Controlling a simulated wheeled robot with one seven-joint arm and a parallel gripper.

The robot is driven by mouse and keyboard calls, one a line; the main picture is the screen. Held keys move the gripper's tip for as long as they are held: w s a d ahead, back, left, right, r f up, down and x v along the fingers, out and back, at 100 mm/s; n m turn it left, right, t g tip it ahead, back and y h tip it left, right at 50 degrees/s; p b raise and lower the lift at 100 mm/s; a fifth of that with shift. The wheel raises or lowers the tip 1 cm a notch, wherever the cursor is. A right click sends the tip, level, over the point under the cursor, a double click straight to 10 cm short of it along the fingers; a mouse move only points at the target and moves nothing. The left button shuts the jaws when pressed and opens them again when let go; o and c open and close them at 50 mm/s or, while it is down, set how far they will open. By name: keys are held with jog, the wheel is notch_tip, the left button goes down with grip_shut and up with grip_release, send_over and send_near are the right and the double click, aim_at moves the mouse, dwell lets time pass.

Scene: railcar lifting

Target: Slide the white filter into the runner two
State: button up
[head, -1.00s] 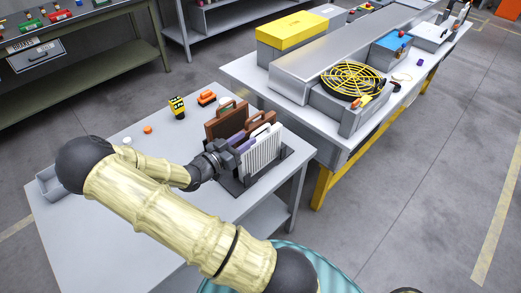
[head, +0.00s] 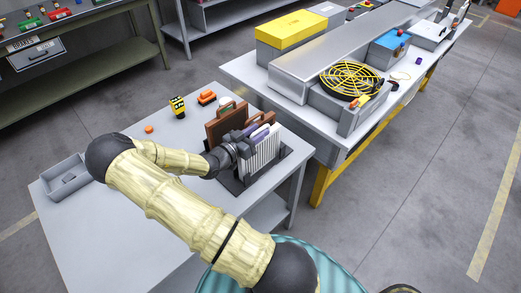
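The white filter (head: 267,150), a ribbed upright panel, stands in a dark rack (head: 233,185) on the near table. My gripper (head: 245,148) is at the rack's left side, in front of the white filter, and hides part of it. The fingers are too small and covered to tell whether they are open or touching the filter. A purple piece (head: 259,133) shows just beyond the gripper. A brown panel with a handle (head: 228,122) stands behind in the rack. I cannot make out which place is runner two.
A grey tray (head: 66,184) lies at the table's left. A yellow-black tool (head: 178,107) and orange items (head: 207,97) lie behind the rack. Across a gap, another bench holds a long metal duct (head: 340,50) and a yellow-grilled fan (head: 350,80).

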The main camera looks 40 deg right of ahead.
dwell(0.4)
jog(key=shift+s, duration=0.1)
grip_shut()
notch_tip(320, 180, up, 10)
jog(key=shift+b, duration=0.85)
dwell(0.5)
